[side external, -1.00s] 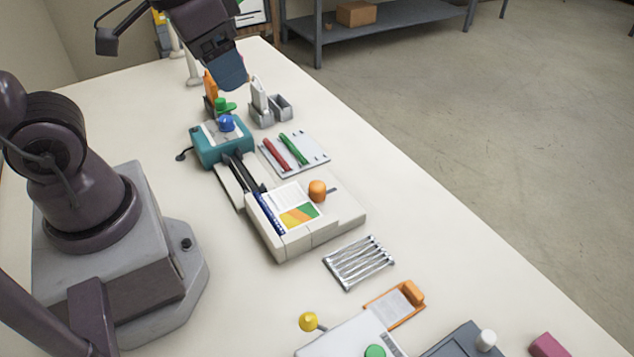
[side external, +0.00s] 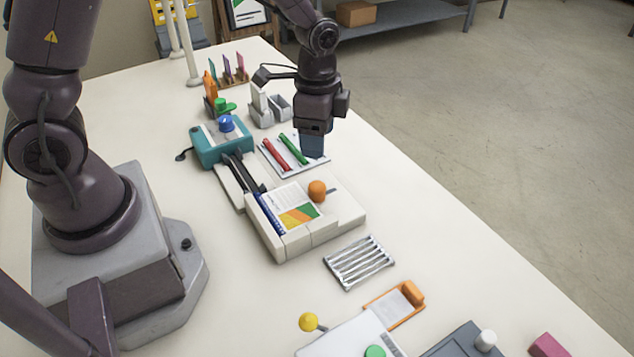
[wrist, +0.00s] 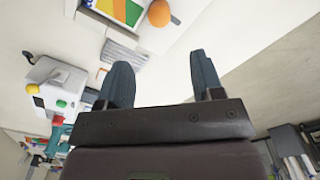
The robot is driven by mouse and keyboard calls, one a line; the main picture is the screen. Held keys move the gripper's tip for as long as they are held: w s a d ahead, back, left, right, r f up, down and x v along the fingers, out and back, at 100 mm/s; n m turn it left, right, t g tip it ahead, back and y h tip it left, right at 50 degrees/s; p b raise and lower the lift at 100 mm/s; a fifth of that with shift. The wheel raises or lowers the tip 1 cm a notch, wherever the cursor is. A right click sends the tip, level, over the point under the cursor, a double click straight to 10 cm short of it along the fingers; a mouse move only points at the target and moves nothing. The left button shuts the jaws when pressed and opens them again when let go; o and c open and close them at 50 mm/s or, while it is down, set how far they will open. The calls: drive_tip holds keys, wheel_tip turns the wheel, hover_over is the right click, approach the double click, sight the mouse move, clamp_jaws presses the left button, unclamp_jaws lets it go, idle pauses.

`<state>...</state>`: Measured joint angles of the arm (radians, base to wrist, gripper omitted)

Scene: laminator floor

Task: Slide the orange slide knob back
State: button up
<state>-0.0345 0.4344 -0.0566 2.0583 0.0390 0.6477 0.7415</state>
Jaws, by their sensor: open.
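The orange slide knob (side external: 317,191) is a rounded knob on the cream laminator (side external: 343,213), by a short grey slot at its right side. In the wrist view the orange knob (wrist: 160,13) is at the top, beyond my fingertips and apart from them. My gripper (side external: 312,150) hangs pointing down behind the knob, over the right end of the tray with the pens. In the wrist view my gripper (wrist: 163,75) has its two blue-grey fingers spread with nothing between them.
A white tray (side external: 318,160) with a red and a green pen lies behind the laminator. A teal device (side external: 225,148) with a blue knob stands to its left. A metal rack (side external: 358,262) and an orange clipboard (side external: 396,303) lie in front.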

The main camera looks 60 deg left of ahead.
sight(317, 184)
wheel_tip(317, 184, down, 12)
drive_tip(key=shift+r, duration=0.15)
idle(0.3)
clamp_jaws()
drive_tip(key=shift+w, duration=1.5)
unclamp_jaws()
wheel_tip(317, 184, up, 13)
